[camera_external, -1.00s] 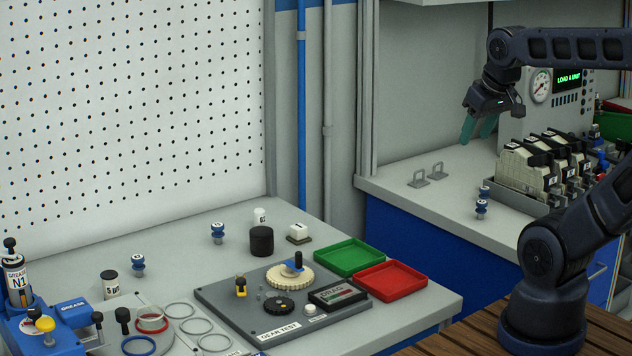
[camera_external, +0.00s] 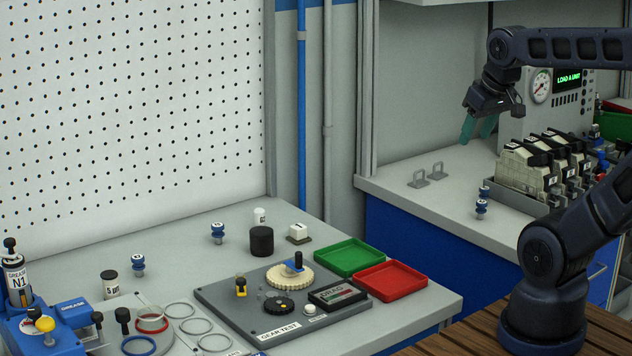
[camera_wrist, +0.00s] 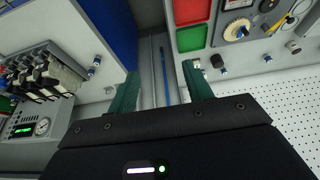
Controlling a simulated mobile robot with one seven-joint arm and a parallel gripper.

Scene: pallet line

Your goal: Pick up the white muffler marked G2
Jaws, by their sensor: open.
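A small white cylinder with a dark mark (camera_external: 260,215), which looks like the white muffler, stands upright at the back of the grey bench, behind a black cylinder (camera_external: 261,241). Its mark is too small to read surely. My gripper (camera_external: 478,128) is open and empty, high over the right-hand counter, far to the right of the muffler. In the wrist view my gripper (camera_wrist: 158,72) shows two green fingers spread apart with nothing between them. I cannot surely pick out the muffler in that view.
A white block (camera_external: 299,231), green tray (camera_external: 348,257), red tray (camera_external: 391,281) and gear test board (camera_external: 238,313) lie near the muffler. Blue pegs (camera_external: 217,233) stand left of it. A pegboard (camera_external: 130,100) rises behind. Two pipes (camera_external: 302,110) run up between the benches.

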